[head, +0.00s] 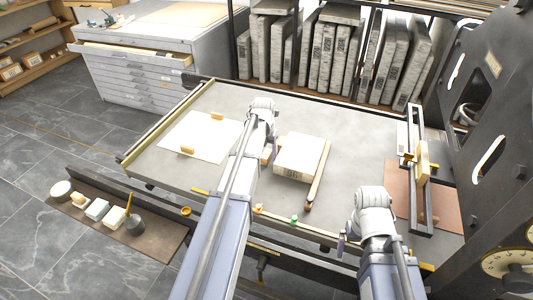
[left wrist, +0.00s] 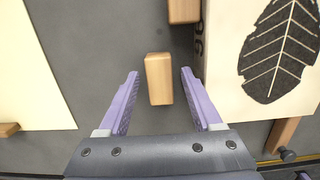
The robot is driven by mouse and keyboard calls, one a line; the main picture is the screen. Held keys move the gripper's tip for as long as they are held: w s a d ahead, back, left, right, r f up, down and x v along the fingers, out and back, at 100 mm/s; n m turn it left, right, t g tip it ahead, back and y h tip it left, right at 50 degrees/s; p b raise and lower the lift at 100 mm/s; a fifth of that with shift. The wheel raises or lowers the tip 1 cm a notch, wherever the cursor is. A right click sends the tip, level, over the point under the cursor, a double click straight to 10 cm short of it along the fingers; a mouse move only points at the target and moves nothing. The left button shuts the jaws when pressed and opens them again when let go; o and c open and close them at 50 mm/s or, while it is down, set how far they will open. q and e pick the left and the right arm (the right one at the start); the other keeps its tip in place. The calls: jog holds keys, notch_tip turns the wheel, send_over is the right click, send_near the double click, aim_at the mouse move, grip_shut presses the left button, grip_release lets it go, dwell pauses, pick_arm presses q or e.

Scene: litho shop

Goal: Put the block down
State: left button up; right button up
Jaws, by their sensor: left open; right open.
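A small light wooden block (left wrist: 159,78) lies on the grey table top in the left wrist view, between the spread purple fingers of my left gripper (left wrist: 160,74), with a gap on each side. My left gripper is open, and its wrist (head: 262,108) shows in the head view, left of the pale stone slab (head: 299,154). My arm hides much of the area under it there. The slab has a dark leaf drawing (left wrist: 280,50). My right gripper (head: 350,235) is open and seems empty near the table's front right; its fingers are hardly visible.
A second wooden block (left wrist: 184,10) lies against the slab's edge. A white sheet (head: 200,136) with wooden pieces lies left. A wooden bar (head: 318,178) runs along the slab's right side. A press frame (head: 418,165) stands right. The table's back middle (head: 350,125) is clear.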

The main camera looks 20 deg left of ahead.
aim_at(266, 157)
pick_arm(q)
notch_tip(266, 157, up, 12)
jog(key=s+p, duration=0.1)
jog(key=p, duration=1)
jog(key=shift+s, duration=0.2)
jog(key=shift+f, duration=0.15)
jog(key=s+d+n+g+y, duration=0.1)
jog(key=s+d+n, duration=2.3)
jog(key=n, duration=0.7)
jog(key=d, duration=0.3)
jog(key=shift+n+g, duration=0.3)
